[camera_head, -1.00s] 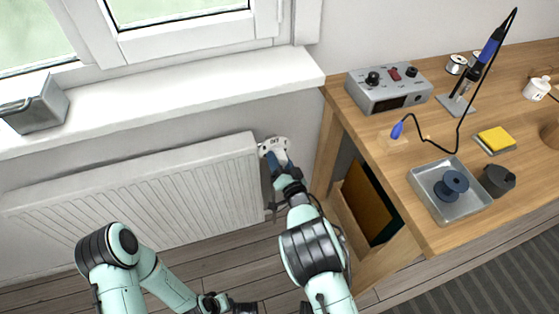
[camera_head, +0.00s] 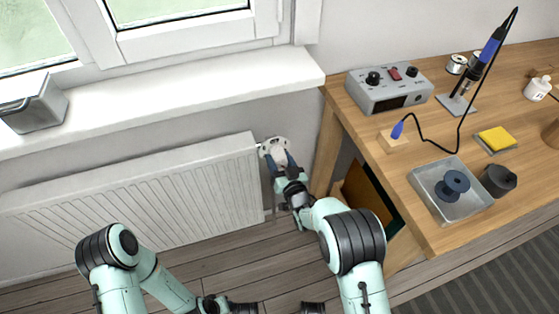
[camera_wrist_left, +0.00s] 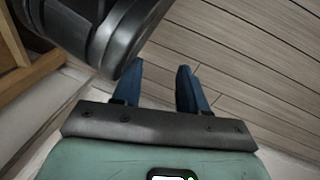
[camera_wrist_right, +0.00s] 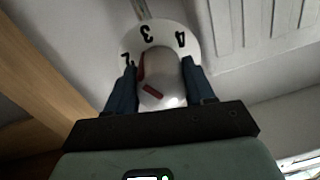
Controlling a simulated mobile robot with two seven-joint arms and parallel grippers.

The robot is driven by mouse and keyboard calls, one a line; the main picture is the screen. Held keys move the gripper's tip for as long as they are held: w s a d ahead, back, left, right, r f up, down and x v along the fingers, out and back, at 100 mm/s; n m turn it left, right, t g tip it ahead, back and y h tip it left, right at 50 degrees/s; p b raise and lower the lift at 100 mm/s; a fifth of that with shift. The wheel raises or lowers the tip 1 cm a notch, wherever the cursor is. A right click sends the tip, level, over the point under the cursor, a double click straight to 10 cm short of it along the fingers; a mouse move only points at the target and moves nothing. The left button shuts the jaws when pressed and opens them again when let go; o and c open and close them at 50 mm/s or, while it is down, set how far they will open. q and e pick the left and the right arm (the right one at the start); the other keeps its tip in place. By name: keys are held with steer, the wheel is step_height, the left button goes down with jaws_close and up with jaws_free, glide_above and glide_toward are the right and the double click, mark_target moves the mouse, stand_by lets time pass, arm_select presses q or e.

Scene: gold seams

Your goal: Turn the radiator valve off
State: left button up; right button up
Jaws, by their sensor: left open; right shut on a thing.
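The radiator valve (camera_head: 273,145) is a white round dial and knob at the right end of the white radiator (camera_head: 140,195). In the right wrist view the dial (camera_wrist_right: 162,34) shows black figures 2, 3 and 4, and the white knob (camera_wrist_right: 168,74) carries red marks. My right gripper (camera_head: 280,163) is shut on the knob, with a blue finger on each side. The rest of the scale is hidden, and I cannot tell the exact setting. My left gripper (camera_wrist_left: 160,68) is open and empty above the floor.
The window sill (camera_head: 180,90) runs above the radiator and holds a grey metal box (camera_head: 36,108). A wooden workbench (camera_head: 440,230) stands close to the right, with a soldering station (camera_head: 390,88) and a metal tray (camera_head: 430,190). Plank floor lies below.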

steer(key=n, duration=0.8)
steer(key=shift+d+h+p, duration=0.1)
steer(key=shift+h+p, duration=0.2)
steer(key=shift+h, duration=0.1)
steer(key=n, duration=0.4)
steer(key=shift+p, duration=0.3)
steer(key=n, duration=0.4)
steer(key=shift+r+n+h+p, duration=0.15)
steer(key=shift+n+h+p, duration=0.15)
steer(key=shift+p, duration=0.05)
steer(key=n, duration=0.2)
steer(key=shift+n, duration=0.3)
steer(key=n+p, duration=0.1)
steer(key=n, duration=0.5)
steer(key=shift+n+t, duration=0.3)
steer(key=shift+n, duration=0.1)
arm_select(q)
steer(key=shift+t, duration=0.4)
steer(key=shift+w+d+r, duration=0.25)
steer(key=shift+w+r, duration=0.05)
steer(key=shift+r, duration=0.5)
steer(key=shift+w+d+r, duration=0.3)
steer(key=shift+w+r, duration=0.05)
steer(key=shift+r, duration=0.4)
steer(key=shift+w+d+r, duration=0.25)
steer(key=shift+w+r, duration=0.05)
steer(key=shift+r, duration=0.5)
arm_select(e)
steer(key=shift+r+n, duration=0.15)
steer(key=shift+n, duration=1.35)
